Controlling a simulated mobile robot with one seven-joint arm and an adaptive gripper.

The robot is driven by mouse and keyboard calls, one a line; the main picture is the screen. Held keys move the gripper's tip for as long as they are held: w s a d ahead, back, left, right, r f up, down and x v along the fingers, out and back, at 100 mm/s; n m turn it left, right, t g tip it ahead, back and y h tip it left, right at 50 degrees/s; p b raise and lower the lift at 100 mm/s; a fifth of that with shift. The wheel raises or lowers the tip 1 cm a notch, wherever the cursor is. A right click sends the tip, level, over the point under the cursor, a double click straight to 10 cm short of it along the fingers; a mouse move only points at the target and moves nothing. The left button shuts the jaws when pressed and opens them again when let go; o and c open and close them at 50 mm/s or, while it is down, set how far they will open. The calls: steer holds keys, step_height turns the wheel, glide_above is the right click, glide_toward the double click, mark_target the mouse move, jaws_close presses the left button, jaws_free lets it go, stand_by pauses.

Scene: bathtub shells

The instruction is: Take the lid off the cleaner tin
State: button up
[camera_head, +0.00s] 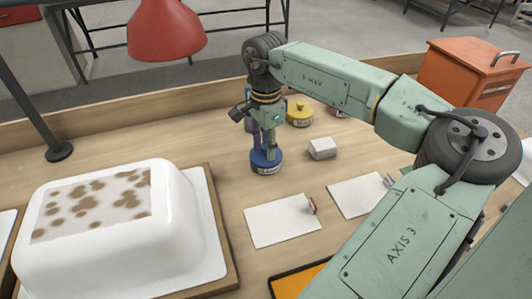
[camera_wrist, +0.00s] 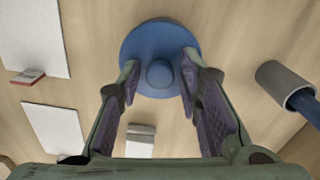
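A round blue tin (camera_head: 266,161) with a pale label band stands upright on the wooden bench, below my gripper. I cannot read its label. In the wrist view its blue lid (camera_wrist: 137,52) shows from above, with a round knob in the middle. My gripper (camera_head: 267,147) points down over this tin. In the wrist view my gripper (camera_wrist: 160,72) is open, with one finger on each side of the knob and space between. Whether the fingertips touch the lid is unclear. The lid appears to sit on the tin, whose body is hidden from the wrist camera.
A yellow tin (camera_head: 299,114) and a partly hidden reddish tin (camera_head: 341,112) stand behind. A grey cup (camera_wrist: 280,80) holds a blue-handled tool. A whitish block (camera_head: 322,148) and white sheets (camera_head: 280,221) lie right and in front. A white tub shell (camera_head: 175,235) stands left; a red lamp (camera_head: 165,32) hangs above.

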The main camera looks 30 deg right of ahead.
jaws_close()
steer(key=shift+r, duration=0.15)
